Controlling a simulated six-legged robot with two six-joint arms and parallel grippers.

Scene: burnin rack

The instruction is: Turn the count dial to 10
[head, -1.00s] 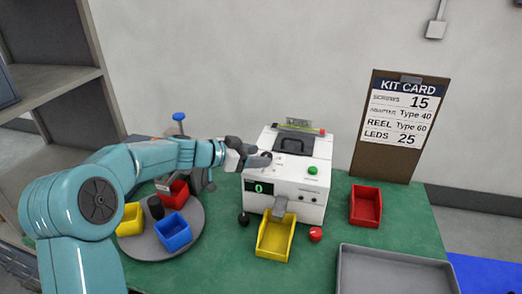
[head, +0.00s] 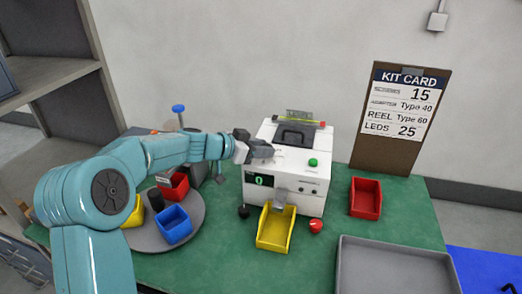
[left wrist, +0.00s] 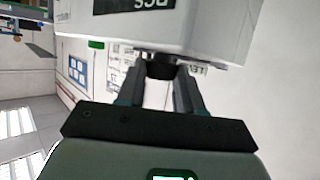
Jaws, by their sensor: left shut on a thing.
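The white counting machine (head: 302,187) stands on the green bench, with a small display (head: 262,180) that reads 0 in green. My left gripper (head: 264,150) is at the upper left of the machine. In the left wrist view its two fingers (left wrist: 160,92) close around a dark round knob (left wrist: 160,68) at the machine's body, which I take to be the count dial. The dial's markings are hidden, so its setting cannot be read. My right gripper is not in view.
A yellow bin (head: 275,229) stands before the machine, beside a red knob (head: 316,226). A red bin (head: 365,198) and a grey tray (head: 394,270) are to the right. A round turntable (head: 150,235) with colored bins lies under my left arm. The kit card (head: 404,105) stands behind.

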